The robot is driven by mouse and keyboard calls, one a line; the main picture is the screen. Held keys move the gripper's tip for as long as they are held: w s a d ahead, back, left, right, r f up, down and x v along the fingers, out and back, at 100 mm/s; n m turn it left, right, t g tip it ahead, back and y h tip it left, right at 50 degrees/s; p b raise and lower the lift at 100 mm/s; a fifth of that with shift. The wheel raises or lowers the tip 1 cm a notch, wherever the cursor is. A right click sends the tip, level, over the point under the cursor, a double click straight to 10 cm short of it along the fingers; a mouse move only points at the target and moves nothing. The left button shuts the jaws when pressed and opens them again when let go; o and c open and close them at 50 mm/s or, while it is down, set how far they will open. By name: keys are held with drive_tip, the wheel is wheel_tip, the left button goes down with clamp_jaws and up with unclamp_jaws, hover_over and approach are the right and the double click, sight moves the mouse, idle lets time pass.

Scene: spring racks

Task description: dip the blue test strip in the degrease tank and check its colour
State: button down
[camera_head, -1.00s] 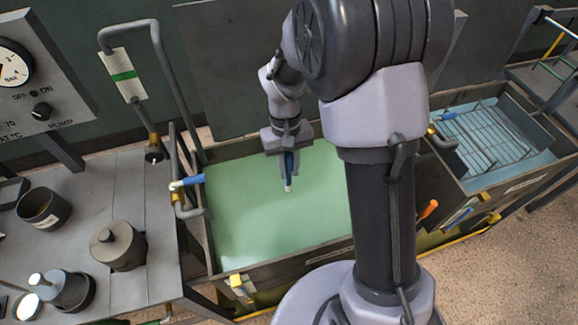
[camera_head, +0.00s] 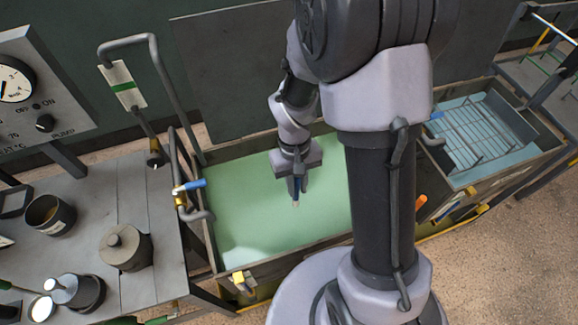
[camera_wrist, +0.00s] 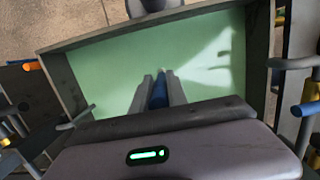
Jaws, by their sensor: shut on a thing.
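The tank of pale green liquid, with its grey rim (camera_head: 205,222), stands in the middle of the head view. In the wrist view its rim (camera_wrist: 64,82) surrounds the green liquid. My gripper (camera_head: 297,188) points down over the liquid and is shut on the blue test strip (camera_head: 295,200). The strip's pale tip shows below the fingers; I cannot tell whether it touches the liquid. In the wrist view the blue strip (camera_wrist: 159,92) lies between the two fingers of my gripper (camera_wrist: 158,90).
A second tank with a wire rack (camera_head: 480,135) is at the right. A grey bench at the left holds a lidded pot (camera_head: 125,248) and an open dark cup (camera_head: 48,214). A blue-handled tap (camera_head: 190,185) and bent pipe (camera_head: 160,70) stand at the tank's left edge.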

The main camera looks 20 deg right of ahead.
wheel_tip(320, 180, down, 16)
drive_tip(key=s+b, duration=0.2)
drive_tip(key=b, duration=1)
drive_tip(key=shift+s+r+b, duration=0.15)
drive_tip(key=shift+r+b, duration=0.05)
drive_tip(key=shift+b, duration=0.2)
drive_tip(key=shift+d, duration=0.1)
idle(1.3)
wheel_tip(320, 180, up, 16)
drive_tip(key=p, duration=1.3)
drive_tip(key=w+a+f+b, duration=0.1)
drive_tip(key=w+f+b, duration=0.8)
drive_tip(key=b, duration=0.6)
drive_tip(key=shift+a+f+b, duration=0.15)
drive_tip(key=shift+a+b, duration=0.05)
drive_tip(key=shift+b, duration=0.1)
